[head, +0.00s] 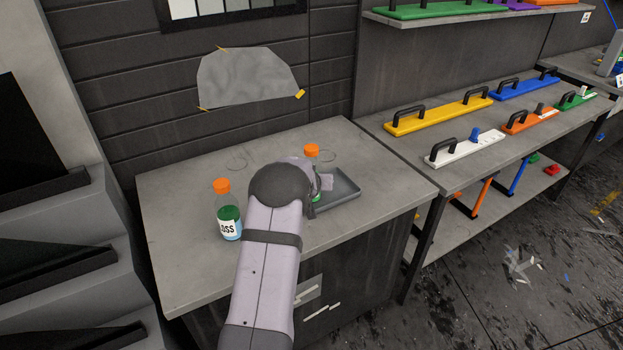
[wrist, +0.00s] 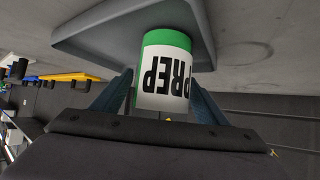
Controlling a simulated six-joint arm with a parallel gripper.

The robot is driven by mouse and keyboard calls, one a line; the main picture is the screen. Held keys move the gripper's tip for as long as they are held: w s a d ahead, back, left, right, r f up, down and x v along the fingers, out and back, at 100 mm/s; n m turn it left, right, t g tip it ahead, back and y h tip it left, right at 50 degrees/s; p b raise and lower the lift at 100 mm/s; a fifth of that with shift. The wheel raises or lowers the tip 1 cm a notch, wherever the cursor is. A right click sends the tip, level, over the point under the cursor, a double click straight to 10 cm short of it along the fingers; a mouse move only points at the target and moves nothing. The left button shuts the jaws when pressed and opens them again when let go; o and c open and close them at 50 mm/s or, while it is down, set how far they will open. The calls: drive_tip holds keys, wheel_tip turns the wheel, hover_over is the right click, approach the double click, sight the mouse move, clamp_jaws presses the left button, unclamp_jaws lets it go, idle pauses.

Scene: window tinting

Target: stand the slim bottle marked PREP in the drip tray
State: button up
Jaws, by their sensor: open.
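The PREP bottle (wrist: 165,75) has a white label with black letters and a green band near its base. It is upright, and its base appears to be inside the grey drip tray (wrist: 100,25). In the head view, its orange cap (head: 312,150) shows above my arm, at the left end of the tray (head: 347,196). My gripper (wrist: 160,100) is open, with a blue finger on each side of the bottle. My arm hides much of the bottle in the head view.
A second bottle (head: 227,212) with an orange cap and a label reading "OSS" stands on the bench (head: 180,270), left of my arm. Faint rings mark the bench behind. A shelf (head: 400,150) with coloured handled tools is at the right.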

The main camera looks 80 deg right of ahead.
drive_tip(key=shift+r, duration=0.25)
drive_tip(key=shift+a, duration=0.15)
drive_tip(key=b+v, duration=0.2)
drive_tip(key=v, duration=0.9)
drive_tip(key=shift+a+r, duration=0.2)
drive_tip(key=shift+a, duration=0.1)
